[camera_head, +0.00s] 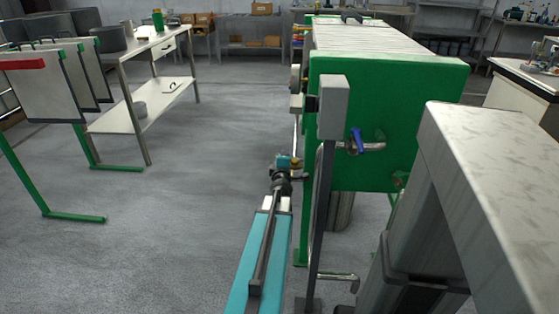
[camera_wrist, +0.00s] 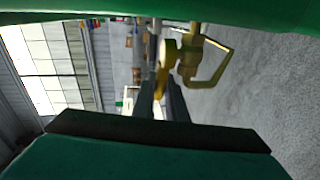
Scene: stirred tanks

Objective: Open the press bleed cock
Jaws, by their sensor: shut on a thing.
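The bleed cock is a small brass fitting (camera_head: 296,164) on the left side of the green filter press (camera_head: 385,110). In the wrist view, its brass body (camera_wrist: 190,58) has a bent outlet on the right and a flat yellow handle (camera_wrist: 164,62) on the left. My gripper (camera_head: 284,172) reaches the cock from below in the head view. In the wrist view, the dark fingers of my gripper (camera_wrist: 163,88) are shut on the yellow handle. The handle is partly hidden between the fingers, and its exact angle is hard to tell.
A grey box on a post (camera_head: 333,107) stands just right of my arm. A blue-handled valve (camera_head: 357,141) sits on the press end. A grey structure fills the right foreground.

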